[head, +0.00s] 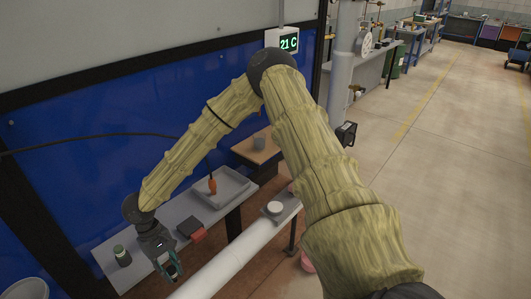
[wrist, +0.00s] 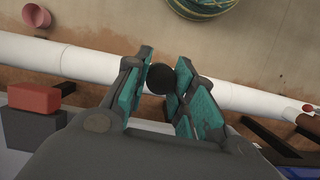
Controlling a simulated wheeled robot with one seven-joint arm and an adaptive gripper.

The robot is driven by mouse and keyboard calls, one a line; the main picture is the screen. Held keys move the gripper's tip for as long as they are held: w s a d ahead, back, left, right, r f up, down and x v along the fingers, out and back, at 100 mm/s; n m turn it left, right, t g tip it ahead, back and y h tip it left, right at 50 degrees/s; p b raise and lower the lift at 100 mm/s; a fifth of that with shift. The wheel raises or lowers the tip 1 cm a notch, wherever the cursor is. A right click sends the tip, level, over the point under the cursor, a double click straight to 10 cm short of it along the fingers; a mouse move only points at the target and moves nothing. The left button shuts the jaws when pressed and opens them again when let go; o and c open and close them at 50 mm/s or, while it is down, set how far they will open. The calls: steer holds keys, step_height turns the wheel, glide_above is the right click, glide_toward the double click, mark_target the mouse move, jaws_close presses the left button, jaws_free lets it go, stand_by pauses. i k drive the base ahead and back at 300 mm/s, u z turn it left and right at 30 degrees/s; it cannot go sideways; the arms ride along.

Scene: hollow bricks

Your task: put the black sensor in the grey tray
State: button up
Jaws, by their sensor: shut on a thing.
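My gripper (head: 171,271) is at the near side of the grey bench, beside its front edge. In the wrist view its teal-padded fingers (wrist: 160,90) are closed around a round black thing, the black sensor (wrist: 159,78). Only its dark round end shows clearly; the fingers hide the rest. The grey tray (head: 240,187) lies farther back on the bench, up and to the right of my gripper in the head view. An orange-red bottle-like thing (head: 212,185) stands in it.
A dark box with a red block (head: 196,223) sits between my gripper and the tray; the red block also shows in the wrist view (wrist: 34,98). A dark green jar (head: 122,256) stands at left. A white pipe (head: 237,257) runs along the bench front. A smaller tray (head: 288,211) holds a white disc.

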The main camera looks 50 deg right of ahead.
mark_target(230, 183)
steer(key=z, duration=2.55)
steer(key=k, duration=0.8)
steer(key=u, duration=1.35)
steer(key=i, duration=0.75)
